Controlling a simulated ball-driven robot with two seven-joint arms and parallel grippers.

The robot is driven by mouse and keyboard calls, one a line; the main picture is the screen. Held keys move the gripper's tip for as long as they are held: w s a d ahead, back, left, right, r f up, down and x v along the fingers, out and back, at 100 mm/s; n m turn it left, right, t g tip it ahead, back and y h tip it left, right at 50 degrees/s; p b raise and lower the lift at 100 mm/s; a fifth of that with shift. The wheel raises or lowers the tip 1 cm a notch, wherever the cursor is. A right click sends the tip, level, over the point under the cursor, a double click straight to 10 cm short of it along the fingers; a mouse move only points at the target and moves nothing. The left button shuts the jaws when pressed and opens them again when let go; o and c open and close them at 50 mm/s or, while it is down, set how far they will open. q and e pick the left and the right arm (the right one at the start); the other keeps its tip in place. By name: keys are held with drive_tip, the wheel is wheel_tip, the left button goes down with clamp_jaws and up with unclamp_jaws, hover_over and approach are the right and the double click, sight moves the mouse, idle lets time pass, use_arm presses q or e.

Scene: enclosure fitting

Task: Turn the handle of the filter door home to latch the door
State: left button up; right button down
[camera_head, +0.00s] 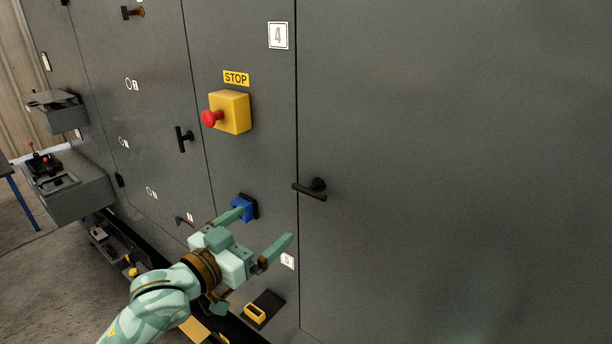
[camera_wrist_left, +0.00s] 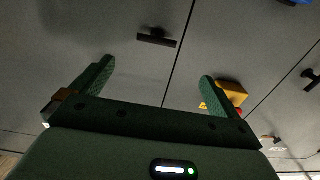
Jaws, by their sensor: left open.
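The large grey door (camera_head: 450,150) fills the right of the head view and looks flush with the panel beside it. Its black lever handle (camera_head: 312,188) sits near the door's left edge, lying nearly level with its bar pointing left toward the seam. I take this as the filter door's handle. In the left wrist view, the handle (camera_wrist_left: 157,38) appears beyond the fingers, sideways between them. My left gripper (camera_head: 264,226) is open and empty, below and left of the handle and apart from it. Its two fingers also show in the wrist view (camera_wrist_left: 157,72). My right gripper is out of view.
A yellow box with a red stop button (camera_head: 230,112) juts out up and left of the handle. A blue fitting (camera_head: 242,209) sits behind one finger. A black T-handle (camera_head: 183,139) is farther left. The door face right of the handle is clear.

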sight(307, 194)
use_arm(q)
drive_tip(key=x, duration=1.4)
drive_tip(key=shift+w+d+b, duration=0.1)
drive_tip(key=shift+d+b, duration=0.25)
drive_tip(key=shift+d, duration=0.2)
drive_tip(key=shift+w+d, duration=0.2)
drive_tip(key=shift+w, duration=0.25)
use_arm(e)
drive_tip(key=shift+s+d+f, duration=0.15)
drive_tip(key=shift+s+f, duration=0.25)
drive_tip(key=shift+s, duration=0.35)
use_arm(q)
drive_tip(key=shift+c, duration=0.3)
